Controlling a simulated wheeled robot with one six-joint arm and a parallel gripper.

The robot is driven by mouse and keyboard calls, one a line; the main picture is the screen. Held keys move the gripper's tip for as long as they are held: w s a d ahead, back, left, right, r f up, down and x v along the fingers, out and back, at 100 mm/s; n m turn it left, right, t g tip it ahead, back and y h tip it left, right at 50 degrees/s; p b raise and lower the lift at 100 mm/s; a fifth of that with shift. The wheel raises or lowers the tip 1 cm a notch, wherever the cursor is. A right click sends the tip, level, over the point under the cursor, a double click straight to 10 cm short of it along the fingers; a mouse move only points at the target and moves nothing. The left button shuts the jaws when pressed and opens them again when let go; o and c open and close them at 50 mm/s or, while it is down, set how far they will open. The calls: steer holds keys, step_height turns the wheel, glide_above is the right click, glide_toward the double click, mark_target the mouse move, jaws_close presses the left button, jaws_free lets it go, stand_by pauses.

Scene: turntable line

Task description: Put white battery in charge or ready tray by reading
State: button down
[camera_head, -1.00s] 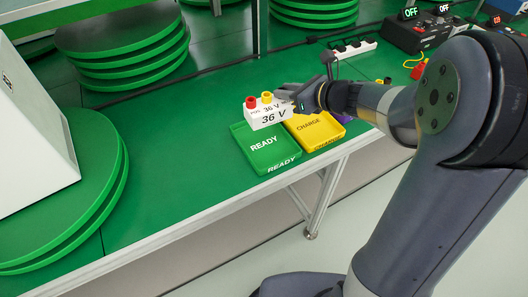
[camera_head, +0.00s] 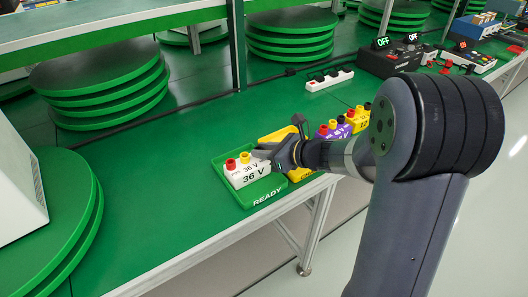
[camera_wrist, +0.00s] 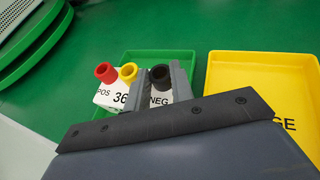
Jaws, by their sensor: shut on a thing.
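The white battery (camera_head: 241,174) is marked 36 V and has red and yellow terminals on top; the wrist view also shows a black one by the NEG mark. My gripper (camera_head: 264,157) is shut on the battery (camera_wrist: 112,96), with its fingers (camera_wrist: 160,85) near the black terminal. The battery is over or in the green READY tray (camera_head: 266,200); I cannot tell whether it touches the tray floor. The yellow CHARGE tray (camera_head: 299,174) is right beside it, partly hidden by my gripper; it shows clearly in the wrist view (camera_wrist: 262,68).
A purple battery (camera_head: 335,131) and a yellow battery (camera_head: 357,120) stand behind my arm. A white power strip (camera_head: 329,80) and a black meter reading OFF (camera_head: 391,62) are further back. Stacked green discs (camera_head: 105,85) stand at left. The table's left middle is clear.

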steer(key=shift+f, duration=0.1)
steer(key=c, duration=1.2)
jaws_free()
steer(key=shift+c, duration=0.2)
steer(key=shift+r, duration=0.3)
steer(key=p+v, duration=0.1)
steer(key=v, duration=1.1)
steer(key=shift+f+p, duration=0.2)
steer(key=shift+p, duration=0.1)
